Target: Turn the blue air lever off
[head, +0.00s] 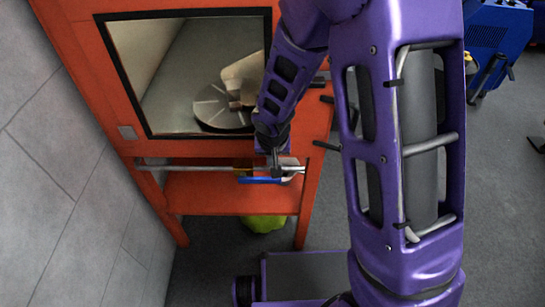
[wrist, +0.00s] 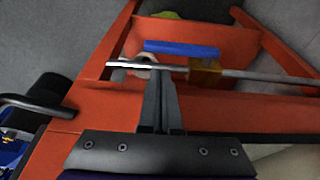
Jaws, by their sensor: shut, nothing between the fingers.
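The blue air lever (head: 260,180) is a short bar in front of the metal air pipe (head: 200,168), lying roughly along it. In the wrist view the lever (wrist: 181,48) is just beyond the pipe (wrist: 262,75). A brass valve body (wrist: 204,72) sits on the pipe near the lever; it also shows in the head view (head: 243,167). My gripper (wrist: 160,82) is shut and empty, its fingers pointing toward the pipe, to the left of the brass body in the wrist view. In the head view my gripper (head: 277,170) is beside the lever's right part. Contact cannot be told.
The orange cabinet frame (head: 90,75) with a black-edged window stands behind the pipe. An orange lower shelf (head: 230,195) lies below. A yellow-green object (head: 263,223) is underneath. A grey wall (head: 60,180) closes the left side. A blue machine (head: 497,40) stands at upper right.

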